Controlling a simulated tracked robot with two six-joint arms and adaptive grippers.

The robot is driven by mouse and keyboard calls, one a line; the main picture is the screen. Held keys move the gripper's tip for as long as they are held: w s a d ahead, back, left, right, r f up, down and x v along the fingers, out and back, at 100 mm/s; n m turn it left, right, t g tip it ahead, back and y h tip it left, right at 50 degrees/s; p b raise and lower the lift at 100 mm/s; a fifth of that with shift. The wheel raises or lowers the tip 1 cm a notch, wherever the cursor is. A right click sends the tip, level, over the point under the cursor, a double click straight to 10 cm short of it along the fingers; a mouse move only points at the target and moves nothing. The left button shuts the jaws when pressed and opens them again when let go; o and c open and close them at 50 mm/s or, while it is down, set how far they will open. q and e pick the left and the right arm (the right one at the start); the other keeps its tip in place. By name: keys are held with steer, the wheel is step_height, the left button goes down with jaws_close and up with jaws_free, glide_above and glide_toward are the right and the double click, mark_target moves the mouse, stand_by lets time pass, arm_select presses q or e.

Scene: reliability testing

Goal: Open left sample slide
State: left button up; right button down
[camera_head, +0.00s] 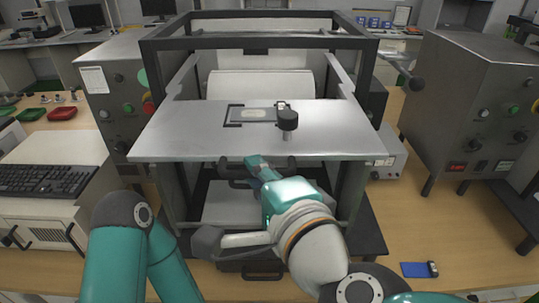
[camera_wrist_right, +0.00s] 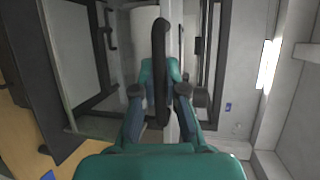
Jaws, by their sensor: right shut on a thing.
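A wide silver plate (camera_head: 190,135) juts from the front of the black-framed machine; I cannot tell whether it is the left sample slide. A small specimen holder (camera_head: 232,115) and a black knob (camera_head: 288,120) sit on top. A dark handle (camera_head: 229,168) shows just below its front edge. My right gripper (camera_head: 256,164) is at this handle, its fingers partly hidden by my arm. In the right wrist view, the fingers of the gripper (camera_wrist_right: 161,92) are shut on a long black handle (camera_wrist_right: 161,45).
The machine's black frame (camera_head: 260,43) rises behind the plate. Another dark handle (camera_head: 262,274) sits low at the front. Grey control cabinets (camera_head: 475,105) stand on both sides. A keyboard (camera_head: 45,181) lies at left. A blue item (camera_head: 414,269) lies on the wooden surface at right.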

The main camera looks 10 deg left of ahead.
steer(key=shift+s+d+f, duration=0.1)
steer(key=shift+s+f, duration=0.15)
steer(key=shift+s, duration=0.15)
steer(key=c, duration=1.2)
jaws_free()
steer(key=shift+r, duration=0.15)
steer(key=shift+d+r, duration=0.1)
steer(key=v, duration=1.1)
steer(key=shift+s+d, duration=0.2)
steer(key=shift+s, duration=0.15)
